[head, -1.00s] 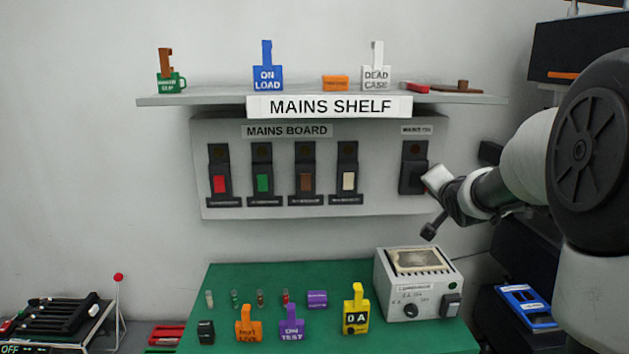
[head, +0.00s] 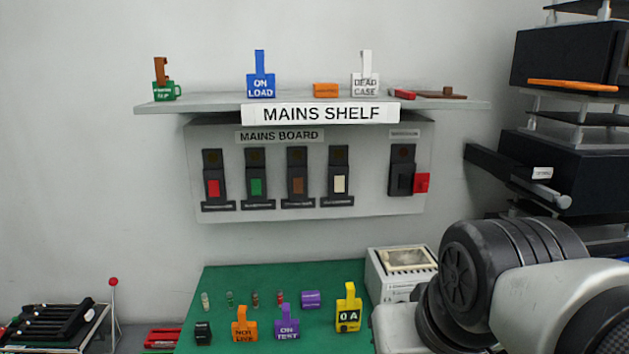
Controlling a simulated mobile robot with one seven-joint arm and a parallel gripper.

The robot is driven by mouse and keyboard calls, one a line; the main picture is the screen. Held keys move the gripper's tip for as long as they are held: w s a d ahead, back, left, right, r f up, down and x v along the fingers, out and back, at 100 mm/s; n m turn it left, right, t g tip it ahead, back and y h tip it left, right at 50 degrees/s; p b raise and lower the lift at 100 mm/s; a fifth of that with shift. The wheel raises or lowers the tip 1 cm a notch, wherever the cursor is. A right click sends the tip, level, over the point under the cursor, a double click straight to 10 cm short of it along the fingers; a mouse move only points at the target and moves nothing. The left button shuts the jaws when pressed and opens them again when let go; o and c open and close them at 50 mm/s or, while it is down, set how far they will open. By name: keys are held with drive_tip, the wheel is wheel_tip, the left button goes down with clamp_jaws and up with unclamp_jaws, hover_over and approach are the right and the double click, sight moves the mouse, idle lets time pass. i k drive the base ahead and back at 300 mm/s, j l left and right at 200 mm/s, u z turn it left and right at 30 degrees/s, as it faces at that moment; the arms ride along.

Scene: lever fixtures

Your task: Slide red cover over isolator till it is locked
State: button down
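The isolator (head: 401,172) is the rightmost dark switch on the grey mains board, apart from the row of others. A small red cover (head: 422,183) sits at the right edge of the isolator's lower half. The isolator's dark front is bare, and the red piece is beside it rather than over it. I cannot tell whether the two touch. My gripper is not in view; only thick links of my arm show at the lower right, below the board and away from the cover.
The mains board (head: 300,211) carries several other switches left of the isolator. A green bench (head: 250,275) with tags and a grey box (head: 405,256) lies below. Dark racks stand at the right.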

sight(422, 180)
drive_tip(key=i+z, duration=0.35)
drive_tip(key=i+j+z, duration=0.1)
drive_tip(key=z, duration=0.25)
drive_tip(key=i, duration=0.4)
